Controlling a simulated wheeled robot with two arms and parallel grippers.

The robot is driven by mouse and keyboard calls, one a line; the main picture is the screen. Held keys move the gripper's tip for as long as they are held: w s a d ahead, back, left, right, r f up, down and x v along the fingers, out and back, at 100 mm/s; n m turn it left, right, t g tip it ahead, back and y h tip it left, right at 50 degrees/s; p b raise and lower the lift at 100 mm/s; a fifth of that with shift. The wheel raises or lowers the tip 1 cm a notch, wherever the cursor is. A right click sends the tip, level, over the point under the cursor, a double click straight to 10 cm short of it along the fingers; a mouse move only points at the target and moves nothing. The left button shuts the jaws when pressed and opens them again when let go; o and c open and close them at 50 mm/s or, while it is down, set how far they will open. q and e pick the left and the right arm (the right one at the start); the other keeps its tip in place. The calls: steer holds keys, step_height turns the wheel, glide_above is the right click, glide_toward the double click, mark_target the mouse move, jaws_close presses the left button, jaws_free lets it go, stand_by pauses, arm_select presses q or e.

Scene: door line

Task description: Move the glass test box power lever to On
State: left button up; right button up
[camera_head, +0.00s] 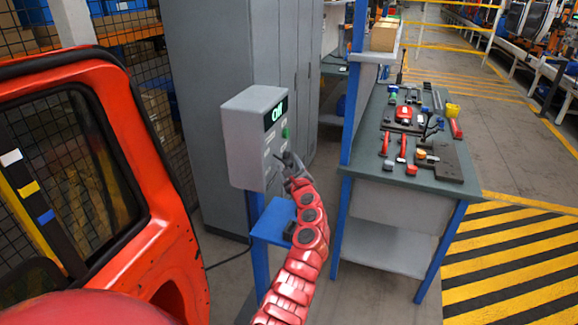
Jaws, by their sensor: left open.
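The glass test box (246,140) is a grey box on a blue post, left of the middle. Its dark display (276,114) shows green lettering that looks like "ON". A green button (285,132) sits below the display. My left gripper (287,163) is open at the lower part of the box's front face, at the end of my red arm. The power lever cannot be made out clearly; the gripper covers that part of the face. I cannot tell whether the fingers touch it. My right gripper is not in view.
A red vehicle door (165,235) with a window stands close on the left. A small blue shelf (272,222) is below the box. A workbench (365,160) with several tools stands to the right. Grey cabinets (215,60) are behind. Striped floor (510,265) is clear at right.

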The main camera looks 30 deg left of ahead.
arm_select(q)
jaws_close()
stand_by(0.4)
stand_by(1.1)
